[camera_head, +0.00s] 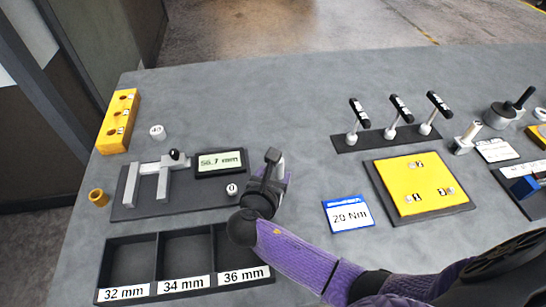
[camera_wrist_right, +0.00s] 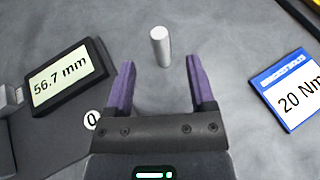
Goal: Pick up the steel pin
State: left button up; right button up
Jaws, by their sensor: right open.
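The steel pin (camera_wrist_right: 160,46) is a plain light-grey cylinder on the grey table. In the right wrist view it is centred just ahead of the gap between my fingers. In the head view the pin (camera_head: 281,163) is partly hidden behind my right gripper. My right gripper (camera_head: 273,168) reaches in from the lower right, and in the wrist view its purple fingers (camera_wrist_right: 160,66) are spread with nothing between them. I see no contact with the pin. My left gripper is out of view.
The 56.7 mm gauge (camera_head: 220,162) is close on the left. The 20 Nm card (camera_head: 348,214) lies to the right. A three-bin tray (camera_head: 158,255) is at front left. A yellow plate (camera_head: 430,178) and several black-handled levers (camera_head: 397,132) are further right. The table behind is clear.

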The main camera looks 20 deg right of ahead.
aim_at(282, 160)
jog(key=b+x, duration=0.3)
jog(key=x, duration=0.4)
jog(key=shift+w+d+f, duration=0.15)
jog(key=shift+f, duration=0.1)
jog(key=shift+w+d, duration=0.2)
jog(key=shift+w, duration=0.05)
jog(key=shift+r, duration=0.1)
jog(key=shift+c, duration=1)
jog(key=c, duration=0.7)
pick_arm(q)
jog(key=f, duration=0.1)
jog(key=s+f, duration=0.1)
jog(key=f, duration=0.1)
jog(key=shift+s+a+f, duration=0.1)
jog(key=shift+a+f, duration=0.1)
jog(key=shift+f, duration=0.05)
pick_arm(e)
grip_shut()
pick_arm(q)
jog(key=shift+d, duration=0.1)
